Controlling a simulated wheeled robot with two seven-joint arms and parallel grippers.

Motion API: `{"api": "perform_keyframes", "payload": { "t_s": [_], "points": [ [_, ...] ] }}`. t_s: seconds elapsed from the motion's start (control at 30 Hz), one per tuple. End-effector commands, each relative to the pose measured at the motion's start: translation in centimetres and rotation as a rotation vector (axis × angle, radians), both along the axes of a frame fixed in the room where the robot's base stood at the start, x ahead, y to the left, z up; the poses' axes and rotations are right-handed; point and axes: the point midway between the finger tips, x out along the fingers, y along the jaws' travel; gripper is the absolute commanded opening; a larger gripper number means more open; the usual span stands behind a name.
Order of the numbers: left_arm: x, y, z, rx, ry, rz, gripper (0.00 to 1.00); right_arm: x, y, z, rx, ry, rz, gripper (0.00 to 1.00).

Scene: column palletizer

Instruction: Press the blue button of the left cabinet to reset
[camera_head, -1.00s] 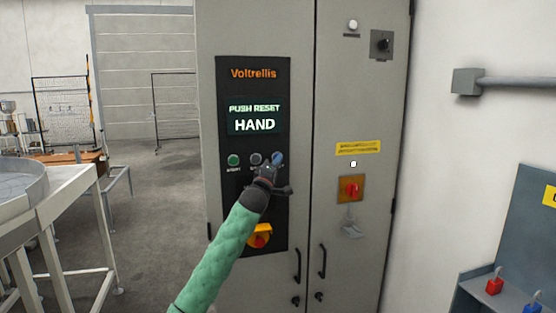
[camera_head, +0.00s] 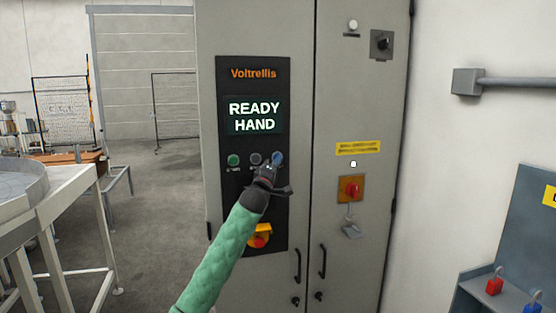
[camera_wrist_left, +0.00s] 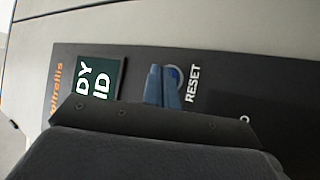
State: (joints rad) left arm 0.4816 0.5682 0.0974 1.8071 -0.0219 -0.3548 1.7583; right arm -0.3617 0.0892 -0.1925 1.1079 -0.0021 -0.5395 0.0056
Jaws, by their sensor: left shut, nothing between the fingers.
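The grey cabinet (camera_head: 258,30) has a black panel with a lit screen (camera_head: 254,116) that reads "READY HAND". Below the screen is a row of buttons: a green one (camera_head: 233,160), a grey one (camera_head: 256,159) and the blue button (camera_head: 278,158). My left gripper (camera_head: 270,168) is at the blue button and partly covers it. In the left wrist view, the shut blue fingertips (camera_wrist_left: 163,86) lie at the blue button (camera_wrist_left: 175,76), beside the word "RESET". I cannot tell whether they touch it. My right gripper is not in view.
The right door has a red switch (camera_head: 351,189) and a black door handle (camera_head: 322,262). A round table (camera_head: 22,185) stands at the left. The floor between is clear.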

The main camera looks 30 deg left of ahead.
Motion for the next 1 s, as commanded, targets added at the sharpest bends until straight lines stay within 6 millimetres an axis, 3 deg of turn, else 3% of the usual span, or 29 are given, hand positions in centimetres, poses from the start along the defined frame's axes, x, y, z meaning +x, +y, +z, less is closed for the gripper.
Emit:
{"api": "perform_keyframes", "payload": {
  "t_s": [0.57, 1.0],
  "points": [
    [-0.7, -0.9, -0.1, -0.001, 0.0, -0.001, 0.0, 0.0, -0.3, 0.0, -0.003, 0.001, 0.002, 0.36],
    [-3.0, -3.6, 0.0, -0.001, 0.0, -0.002, 0.0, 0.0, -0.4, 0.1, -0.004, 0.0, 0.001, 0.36]
  ]
}}
